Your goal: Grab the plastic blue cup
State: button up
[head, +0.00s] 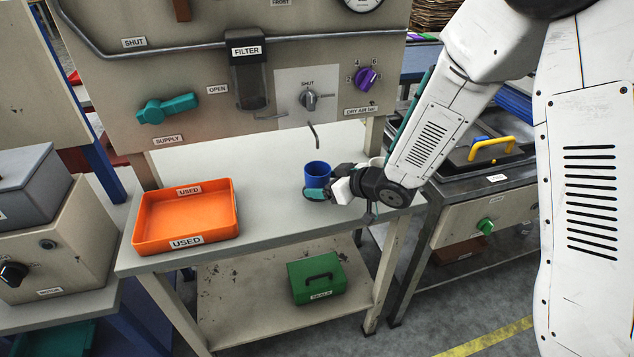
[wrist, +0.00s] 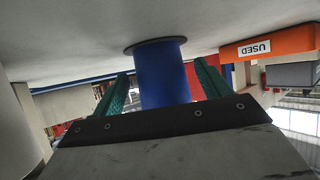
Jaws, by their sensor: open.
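The blue cup (head: 317,174) stands upright on the light grey table (head: 262,215), under the wall panel. My gripper (head: 316,193) is at the cup, reaching in from the right at about table height. In the wrist view, which looks upside down, the blue cup (wrist: 162,75) is between the two green fingers of my gripper (wrist: 160,88). A gap shows on each side of the cup, so the fingers appear apart from it. The gripper is open. In the head view a green finger hides part of the cup's lower side.
An orange tray (head: 150,222) labelled USED sits on the table's left part. A panel (head: 200,60) with a filter (head: 248,75), knobs and a thin bent spout (head: 314,135) stands behind. A green box (head: 317,277) is on the lower shelf. The table between tray and cup is clear.

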jog(key=shift+x, duration=0.8)
jog(key=shift+r, duration=0.1)
jog(key=c, duration=1.1)
jog(key=shift+r, duration=0.1)
